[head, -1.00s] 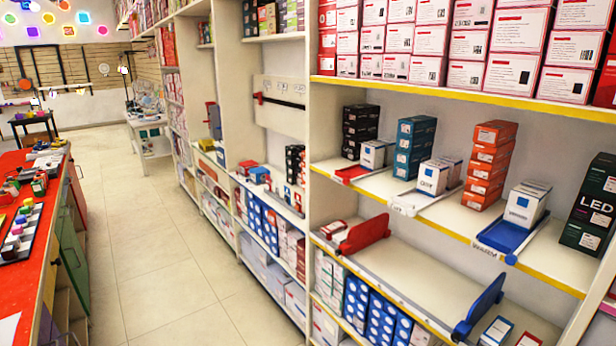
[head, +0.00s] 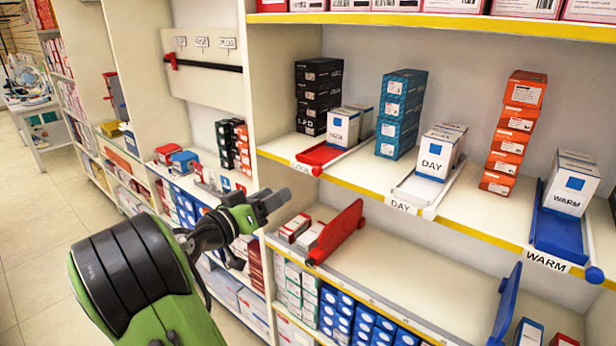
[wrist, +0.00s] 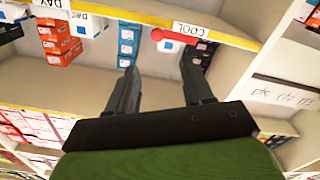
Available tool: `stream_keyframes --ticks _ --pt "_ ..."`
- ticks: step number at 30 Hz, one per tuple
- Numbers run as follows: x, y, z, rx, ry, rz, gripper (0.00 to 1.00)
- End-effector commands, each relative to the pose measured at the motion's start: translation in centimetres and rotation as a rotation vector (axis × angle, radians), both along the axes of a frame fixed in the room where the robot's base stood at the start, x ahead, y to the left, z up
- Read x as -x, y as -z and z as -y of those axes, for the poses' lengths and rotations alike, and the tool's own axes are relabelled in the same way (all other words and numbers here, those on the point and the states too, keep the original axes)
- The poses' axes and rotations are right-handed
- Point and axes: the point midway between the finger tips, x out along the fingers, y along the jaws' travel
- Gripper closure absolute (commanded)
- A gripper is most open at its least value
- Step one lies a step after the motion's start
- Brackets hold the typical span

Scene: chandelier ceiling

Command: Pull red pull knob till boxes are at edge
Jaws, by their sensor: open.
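The red pull knob (head: 316,171) sits at the front end of the red tray (head: 322,153) labelled COOL, on the yellow-edged shelf. The knob also shows in the wrist view (wrist: 157,35), just beyond my fingertips. White boxes (head: 343,127) stand toward the back of the red tray, behind the shelf edge. My gripper (head: 262,232) is open and empty, below and left of the knob in the head view. In the wrist view my gripper (wrist: 160,66) has its two fingers apart, with no contact on the knob visible.
A white DAY tray (head: 417,187) and a blue WARM tray (head: 558,232) also carry boxes. Black (head: 319,95), teal (head: 401,112) and orange (head: 514,133) box stacks stand between them. Below, a red divider (head: 336,232) rises from the lower shelf.

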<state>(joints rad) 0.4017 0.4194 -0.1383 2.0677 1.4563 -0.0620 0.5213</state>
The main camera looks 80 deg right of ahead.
Motion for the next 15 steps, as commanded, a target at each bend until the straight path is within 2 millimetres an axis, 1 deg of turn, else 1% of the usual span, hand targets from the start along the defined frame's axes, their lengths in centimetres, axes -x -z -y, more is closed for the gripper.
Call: stream_keyframes --ticks 1,5,9,12,15 --pt "0.7 -0.1 1.0 -0.002 0.007 0.001 0.49" --pt "1.8 -0.1 3.7 -0.002 0.007 0.001 0.49" --pt "3.2 -0.1 7.0 -0.002 0.006 0.001 0.49" --pt "4.1 -0.1 9.1 -0.003 0.004 0.0 0.49" --pt "4.6 -0.1 10.6 -0.002 0.002 0.001 0.49"
